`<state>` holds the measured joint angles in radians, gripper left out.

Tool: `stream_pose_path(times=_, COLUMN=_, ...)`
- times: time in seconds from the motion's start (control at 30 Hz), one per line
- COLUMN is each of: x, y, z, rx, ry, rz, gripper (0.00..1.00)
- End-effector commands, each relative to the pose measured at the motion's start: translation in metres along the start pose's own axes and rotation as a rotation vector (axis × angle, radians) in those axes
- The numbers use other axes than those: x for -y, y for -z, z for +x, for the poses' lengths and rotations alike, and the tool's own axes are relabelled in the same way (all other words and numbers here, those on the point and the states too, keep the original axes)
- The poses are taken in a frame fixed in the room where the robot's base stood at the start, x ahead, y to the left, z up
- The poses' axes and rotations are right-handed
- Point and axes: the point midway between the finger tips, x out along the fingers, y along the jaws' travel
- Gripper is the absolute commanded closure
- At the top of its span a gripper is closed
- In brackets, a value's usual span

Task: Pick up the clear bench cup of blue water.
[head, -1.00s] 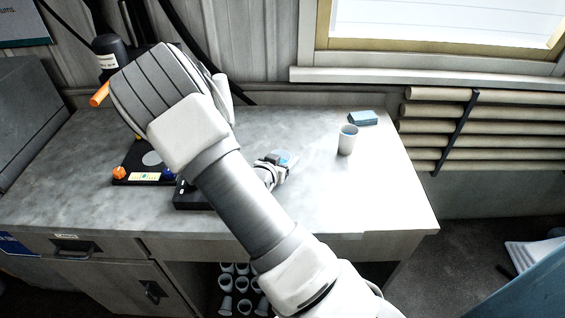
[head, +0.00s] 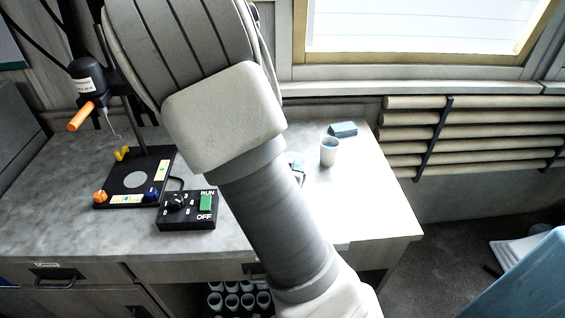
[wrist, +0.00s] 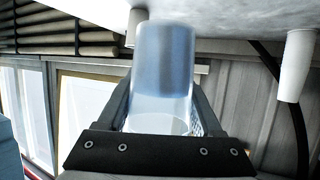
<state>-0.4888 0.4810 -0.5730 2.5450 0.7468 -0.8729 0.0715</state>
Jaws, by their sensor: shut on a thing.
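The clear bench cup of blue water (wrist: 163,60) fills the middle of the wrist view. That view looks upside down, with the bench surface along the top and the blue water in the upper part of the picture. My gripper (wrist: 162,88) has a dark finger on each side of the cup and is shut on it. Whether the cup's base touches the bench I cannot tell. In the head view my arm hides the gripper and nearly all of the cup; only a small bluish patch shows beside the arm.
A white cup (head: 329,153) and a blue block (head: 343,129) stand on the bench at right. At left are a stirrer stand (head: 134,180) and a control box (head: 187,211). Several cups (head: 238,300) sit on a shelf below. The bench's front right is clear.

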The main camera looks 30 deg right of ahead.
Motion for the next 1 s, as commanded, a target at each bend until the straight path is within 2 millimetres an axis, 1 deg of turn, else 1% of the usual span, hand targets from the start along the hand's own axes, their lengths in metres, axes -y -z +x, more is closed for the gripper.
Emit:
stream_pose_path(times=0.03, x=0.001, y=0.006, z=-0.002, rx=-0.002, ry=-0.002, rz=-0.009, gripper=0.92)
stream_pose_path(times=0.4, x=-0.007, y=0.014, z=-0.005, rx=-0.012, ry=-0.010, rz=-0.014, gripper=0.92)
stream_pose_path(times=1.0, x=-0.018, y=0.011, z=-0.011, rx=-0.001, ry=0.003, rz=-0.005, gripper=0.92)
